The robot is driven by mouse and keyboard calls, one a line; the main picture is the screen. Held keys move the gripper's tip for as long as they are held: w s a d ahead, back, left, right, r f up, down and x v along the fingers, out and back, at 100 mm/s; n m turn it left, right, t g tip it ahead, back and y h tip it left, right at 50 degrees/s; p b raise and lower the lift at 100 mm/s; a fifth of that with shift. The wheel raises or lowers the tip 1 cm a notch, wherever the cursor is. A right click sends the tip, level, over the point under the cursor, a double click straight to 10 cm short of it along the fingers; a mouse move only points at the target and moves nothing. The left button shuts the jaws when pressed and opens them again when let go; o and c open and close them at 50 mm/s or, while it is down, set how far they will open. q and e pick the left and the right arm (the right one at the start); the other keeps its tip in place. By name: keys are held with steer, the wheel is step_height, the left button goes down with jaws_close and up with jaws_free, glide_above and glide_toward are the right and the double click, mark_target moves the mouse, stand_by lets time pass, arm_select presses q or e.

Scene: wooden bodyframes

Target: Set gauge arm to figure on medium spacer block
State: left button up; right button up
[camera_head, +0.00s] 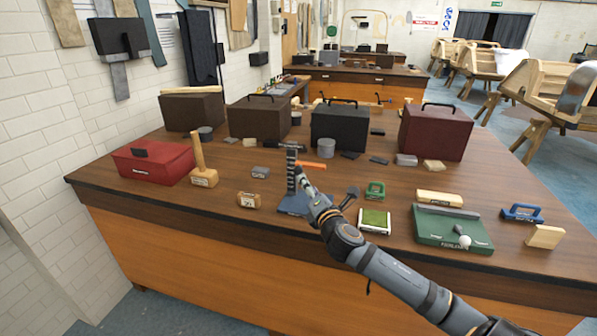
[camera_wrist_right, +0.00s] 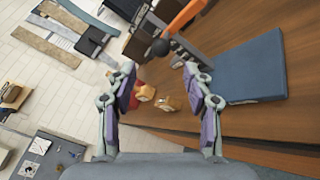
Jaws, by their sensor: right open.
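The height gauge has a flat blue-grey base (camera_head: 291,206), an upright dark post with marks (camera_head: 291,170) and an orange arm (camera_head: 313,165) partway up. In the right wrist view, the orange arm (camera_wrist_right: 186,15) and a black knob (camera_wrist_right: 160,47) show near the top, with the base (camera_wrist_right: 252,68) at right. My right gripper (camera_wrist_right: 160,88) is open and empty, close to the gauge; in the head view it is beside the post (camera_head: 313,197). A small wooden block with a dark figure (camera_head: 248,200) lies left of the gauge; I cannot tell whether it is the medium spacer block.
A wooden mallet (camera_head: 203,175) and a red box (camera_head: 153,162) stand at left. A grey block (camera_head: 260,172) lies behind the wooden block. Dark cases (camera_head: 340,127) line the back. A green-topped block (camera_head: 375,220) and a green board (camera_head: 450,228) lie to the right.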

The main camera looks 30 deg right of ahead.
mark_target(300, 173)
steer(key=p+x, duration=0.2)
steer(key=x, duration=0.8)
steer(key=shift+w+f, duration=0.1)
steer(key=shift+w, duration=0.15)
jaws_close()
